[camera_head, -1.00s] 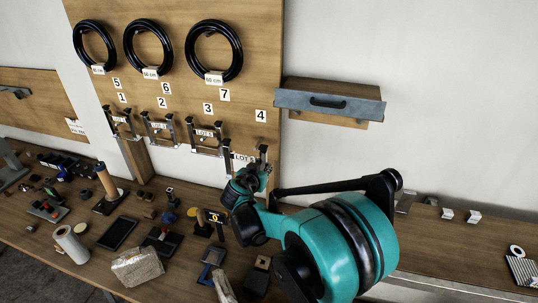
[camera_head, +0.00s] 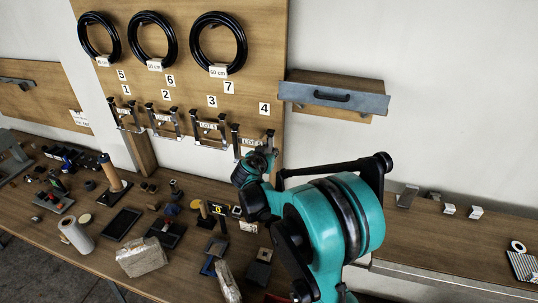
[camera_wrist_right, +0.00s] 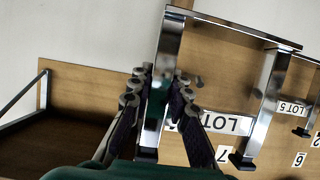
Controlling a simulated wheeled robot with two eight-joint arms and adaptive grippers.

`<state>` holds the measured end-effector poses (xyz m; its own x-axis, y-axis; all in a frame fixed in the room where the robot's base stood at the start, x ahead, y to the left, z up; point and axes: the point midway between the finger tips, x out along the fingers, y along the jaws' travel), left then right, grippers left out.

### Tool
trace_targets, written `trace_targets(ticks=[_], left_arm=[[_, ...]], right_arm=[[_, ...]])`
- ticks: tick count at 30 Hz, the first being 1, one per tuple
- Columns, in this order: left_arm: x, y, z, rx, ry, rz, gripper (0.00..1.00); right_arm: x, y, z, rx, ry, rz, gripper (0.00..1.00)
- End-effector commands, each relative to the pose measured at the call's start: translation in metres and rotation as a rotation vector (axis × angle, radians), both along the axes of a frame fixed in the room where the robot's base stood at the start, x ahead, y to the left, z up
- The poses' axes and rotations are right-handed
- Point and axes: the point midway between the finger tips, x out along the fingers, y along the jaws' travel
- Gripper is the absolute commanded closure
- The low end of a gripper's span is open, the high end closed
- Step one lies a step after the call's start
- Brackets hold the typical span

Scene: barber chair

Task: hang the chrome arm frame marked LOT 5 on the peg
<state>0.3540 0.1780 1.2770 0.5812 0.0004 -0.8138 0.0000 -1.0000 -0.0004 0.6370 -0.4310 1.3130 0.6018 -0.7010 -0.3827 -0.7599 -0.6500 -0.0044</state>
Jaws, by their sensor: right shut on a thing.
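My right gripper (camera_head: 262,153) is shut on one side bar of a chrome arm frame (camera_head: 236,138) at the board, below the number 4. Its white label (camera_head: 252,142) begins with LOT; the digit looks like 5 but is small. In the right wrist view, the gripper fingers (camera_wrist_right: 158,88) close on both sides of the chrome bar (camera_wrist_right: 168,45), and they partly cover the label (camera_wrist_right: 222,123). The frame is roughly level, close to the board. The peg at this place is hidden, and I cannot tell whether the frame touches it. My left gripper is not in view.
Similar labelled frames hang at left under numbers 1, 2 (camera_head: 165,124) and 3 (camera_head: 209,131). Black hoses (camera_head: 219,43) hang above. A shelf with a grey front (camera_head: 334,97) juts out at right. The bench (camera_head: 110,250) below is cluttered with blocks and tools.

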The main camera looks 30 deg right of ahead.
Motion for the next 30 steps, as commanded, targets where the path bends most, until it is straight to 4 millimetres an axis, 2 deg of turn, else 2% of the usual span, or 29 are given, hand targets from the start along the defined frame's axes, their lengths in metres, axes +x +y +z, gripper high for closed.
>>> trace_targets(ticks=[30], left_arm=[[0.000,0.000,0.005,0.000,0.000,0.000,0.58]], right_arm=[[0.039,-0.047,-0.001,-0.001,-0.001,0.000,1.00]])
